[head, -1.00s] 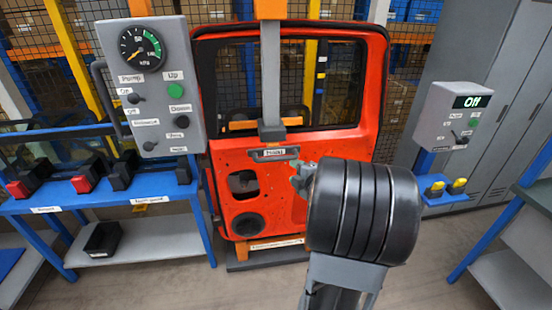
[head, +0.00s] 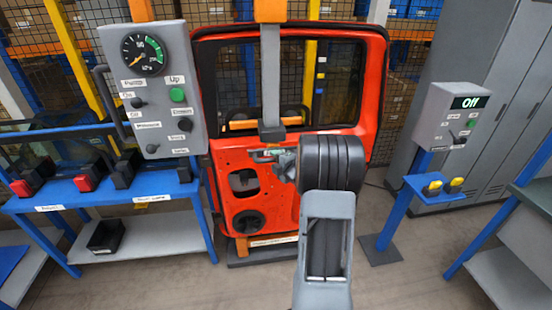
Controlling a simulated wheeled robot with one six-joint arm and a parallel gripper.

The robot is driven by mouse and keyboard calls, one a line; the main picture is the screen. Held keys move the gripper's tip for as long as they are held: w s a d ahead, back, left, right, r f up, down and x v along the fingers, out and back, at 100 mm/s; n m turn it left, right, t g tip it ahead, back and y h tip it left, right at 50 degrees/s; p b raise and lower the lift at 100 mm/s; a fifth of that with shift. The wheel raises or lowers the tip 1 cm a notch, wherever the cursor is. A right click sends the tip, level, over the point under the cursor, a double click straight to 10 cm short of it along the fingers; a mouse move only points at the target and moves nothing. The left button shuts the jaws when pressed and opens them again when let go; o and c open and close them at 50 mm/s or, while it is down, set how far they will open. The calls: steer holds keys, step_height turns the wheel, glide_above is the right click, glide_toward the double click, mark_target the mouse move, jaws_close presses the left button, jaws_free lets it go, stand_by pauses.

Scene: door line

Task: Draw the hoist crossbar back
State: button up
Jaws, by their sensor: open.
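The hoist's grey upright (head: 270,80) hangs from an orange block (head: 270,10) in front of the red door (head: 225,165). An orange crossbar (head: 242,124) shows at window height, behind the upright's grey lower block (head: 271,134). A grey handle bar (head: 262,154) with a label sits just below that block, partly hidden by my gripper. My gripper (head: 277,163) is open, at the right part of this bar, in front of the door's panel. My black wrist hides the door's lower right. Whether the fingers touch or straddle the bar I cannot tell.
A grey control box (head: 155,95) with a gauge and switches stands left of the door, above a blue bench (head: 100,190). A box reading Off (head: 450,115) stands at right on a blue post (head: 395,222). Grey floor is open in front.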

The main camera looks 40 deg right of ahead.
steer(key=shift+w+f, duration=0.1)
steer(key=shift+w, duration=0.25)
jaws_close()
stand_by(0.3)
